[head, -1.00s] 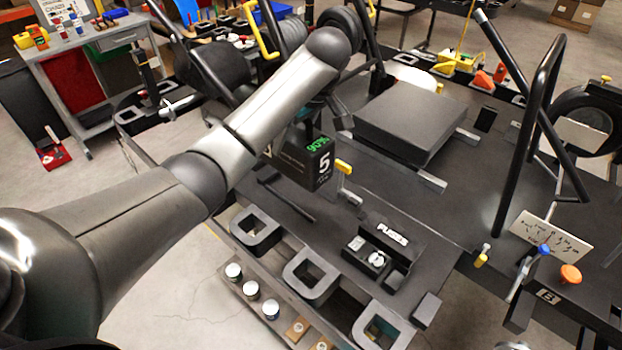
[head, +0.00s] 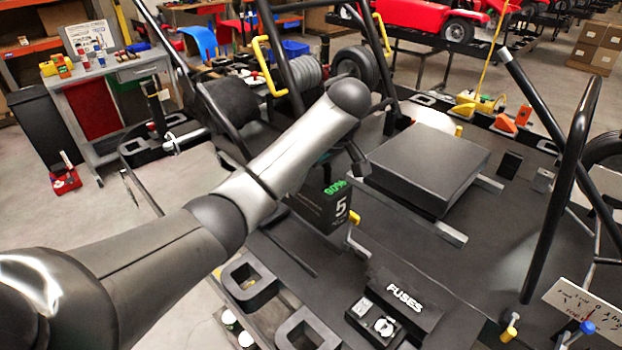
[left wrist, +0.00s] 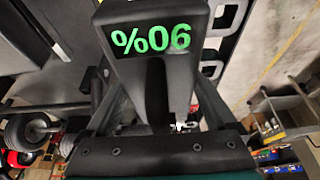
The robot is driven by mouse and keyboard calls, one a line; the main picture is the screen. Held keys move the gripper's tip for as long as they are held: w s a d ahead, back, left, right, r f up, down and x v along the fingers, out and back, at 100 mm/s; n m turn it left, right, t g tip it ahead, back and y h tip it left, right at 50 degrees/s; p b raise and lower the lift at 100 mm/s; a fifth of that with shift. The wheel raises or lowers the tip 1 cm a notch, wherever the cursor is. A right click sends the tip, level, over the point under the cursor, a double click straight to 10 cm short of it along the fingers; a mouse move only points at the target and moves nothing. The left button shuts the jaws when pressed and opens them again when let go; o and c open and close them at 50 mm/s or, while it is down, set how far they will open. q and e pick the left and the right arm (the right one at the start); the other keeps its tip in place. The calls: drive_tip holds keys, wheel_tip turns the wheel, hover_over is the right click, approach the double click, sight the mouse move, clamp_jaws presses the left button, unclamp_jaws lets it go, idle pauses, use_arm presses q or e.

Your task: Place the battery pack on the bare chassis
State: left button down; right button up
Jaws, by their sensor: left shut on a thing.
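The battery pack (head: 318,212) is a black block with a green percentage and a white 5. My left gripper (left wrist: 158,105) is shut on its narrow top grip, and the pack's green 90% shows upside down in the left wrist view (left wrist: 150,38). In the head view my left arm hides part of the pack and most of the gripper. The chassis (head: 500,235) is a dark flat deck with black tubes, filling the middle and right. The pack is over or beside its left part; I cannot tell whether it touches. My right gripper is not in view.
A flat black block (head: 425,165) lies on the deck right of the pack. A fuse box (head: 405,295) stands in front. Black tubes (head: 565,185) rise at right and behind. A grey workbench (head: 120,75) stands at the far left. The deck at right is mostly clear.

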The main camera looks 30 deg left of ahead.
use_arm(q)
wheel_tip(320, 180, down, 15)
drive_tip(key=shift+w+b, duration=0.15)
drive_tip(key=shift+b, duration=1)
drive_tip(key=shift+f, duration=0.1)
unclamp_jaws()
drive_tip(key=shift+s+f, duration=0.15)
drive_tip(key=shift+s, duration=0.05)
drive_tip(key=p+v, duration=0.2)
drive_tip(key=v, duration=1)
